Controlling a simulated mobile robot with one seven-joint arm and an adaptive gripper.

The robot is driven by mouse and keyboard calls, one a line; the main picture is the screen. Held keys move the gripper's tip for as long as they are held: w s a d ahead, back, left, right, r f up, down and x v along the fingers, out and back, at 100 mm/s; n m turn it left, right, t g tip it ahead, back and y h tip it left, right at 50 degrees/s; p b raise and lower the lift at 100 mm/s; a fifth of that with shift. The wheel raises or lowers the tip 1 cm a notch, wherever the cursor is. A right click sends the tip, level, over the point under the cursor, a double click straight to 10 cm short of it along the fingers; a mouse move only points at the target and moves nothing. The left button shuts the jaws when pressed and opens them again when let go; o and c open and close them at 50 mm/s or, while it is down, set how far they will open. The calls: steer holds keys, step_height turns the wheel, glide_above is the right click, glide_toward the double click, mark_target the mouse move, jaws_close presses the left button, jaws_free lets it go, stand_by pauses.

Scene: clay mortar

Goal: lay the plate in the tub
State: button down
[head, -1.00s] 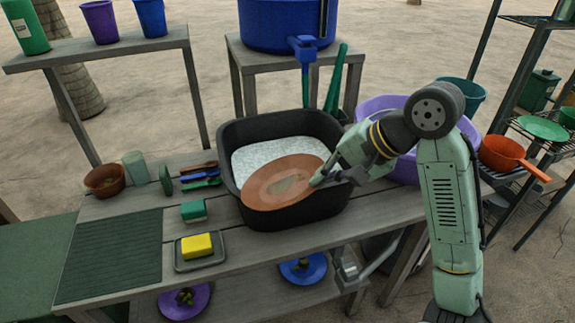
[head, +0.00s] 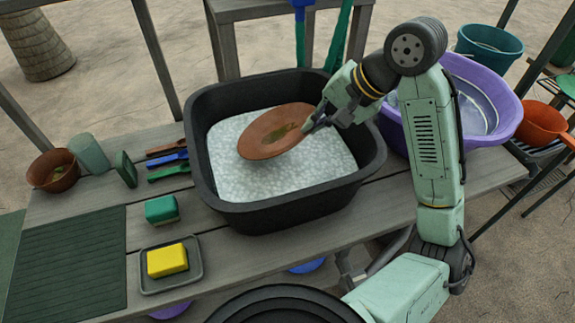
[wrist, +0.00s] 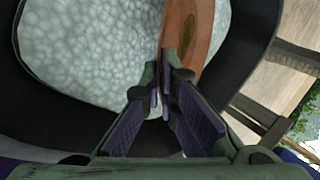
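The plate (head: 272,132) is terracotta brown with a dark green-brown smear in its middle. The tub (head: 286,217) is black, with rounded corners, and full of whitish suds (head: 240,180). My gripper (head: 312,122) is shut on the plate's right rim and holds the plate tilted over the suds, inside the tub's outline. In the wrist view the plate (wrist: 200,35) runs up from between the fingertips (wrist: 163,95), with the suds (wrist: 85,50) to its left and the tub's dark wall (wrist: 250,50) to the right. I cannot tell whether the plate's lower edge touches the suds.
A purple basin (head: 505,110) of water stands right of the tub. Left of it lie coloured utensils (head: 168,158), a green sponge (head: 161,209), and a yellow sponge (head: 167,260) on a dish. A brown pot (head: 53,171) and a ridged mat (head: 70,265) are further left.

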step_height(320, 180, down, 9)
steer(key=shift+f, duration=0.1)
stand_by(0.3)
steer(key=shift+f, duration=0.1)
steer(key=c, duration=1.8)
jaws_free()
steer(key=v, duration=1.2)
